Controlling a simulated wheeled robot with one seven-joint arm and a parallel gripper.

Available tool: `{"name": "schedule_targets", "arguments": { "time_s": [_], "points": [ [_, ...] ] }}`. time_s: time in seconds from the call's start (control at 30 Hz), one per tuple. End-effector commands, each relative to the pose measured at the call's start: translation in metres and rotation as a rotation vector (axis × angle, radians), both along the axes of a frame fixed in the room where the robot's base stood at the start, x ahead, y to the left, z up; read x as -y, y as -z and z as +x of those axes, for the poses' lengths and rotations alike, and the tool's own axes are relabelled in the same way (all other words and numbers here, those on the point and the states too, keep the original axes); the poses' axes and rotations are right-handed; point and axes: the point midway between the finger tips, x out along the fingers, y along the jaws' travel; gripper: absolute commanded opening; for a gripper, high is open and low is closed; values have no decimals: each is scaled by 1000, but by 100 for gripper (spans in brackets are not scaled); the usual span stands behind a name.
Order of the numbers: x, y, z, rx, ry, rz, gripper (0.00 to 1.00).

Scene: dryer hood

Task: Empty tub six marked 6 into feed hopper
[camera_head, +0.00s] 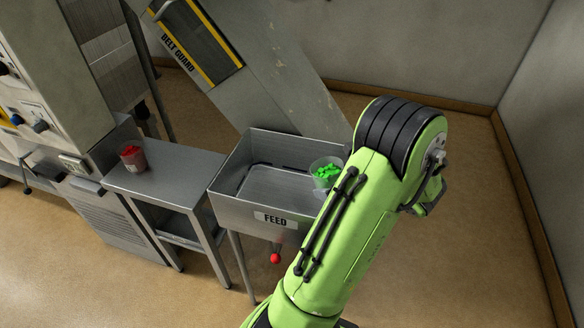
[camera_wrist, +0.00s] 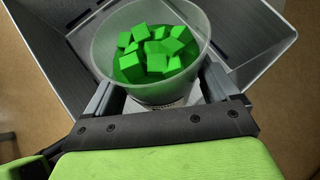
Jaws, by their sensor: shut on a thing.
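A clear tub (camera_head: 324,165) full of green cubes (camera_head: 326,173) is over the right part of the feed hopper (camera_head: 228,206), a grey metal bin labelled FEED. In the wrist view the tub (camera_wrist: 103,62) sits between the fingers of my gripper (camera_wrist: 160,92), which is shut on it. The green cubes (camera_wrist: 157,50) are inside the tub, and its rim faces the camera. The hopper (camera_wrist: 50,50) walls show behind and around it. The tub's number cannot be read. In the head view my arm hides the gripper.
A reddish tub (camera_head: 132,158) with red pieces stands on a metal side table (camera_head: 175,175) left of the hopper. A sloping chute marked BELT GUARD (camera_head: 200,45) rises behind the hopper. A red knob (camera_head: 275,258) hangs below its front.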

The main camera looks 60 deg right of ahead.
Motion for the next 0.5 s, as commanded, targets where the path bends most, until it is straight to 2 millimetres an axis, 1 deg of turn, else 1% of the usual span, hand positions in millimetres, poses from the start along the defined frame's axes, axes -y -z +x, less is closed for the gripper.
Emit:
{"name": "schedule_targets", "arguments": {
  "time_s": [0.07,0.27,0.5],
  "points": [
    [0,-2,4,-37,-5,1,44],
    [1,0,12,-134,-5,10,44],
    [1,3,14,-168,-2,16,44]
  ]
}}
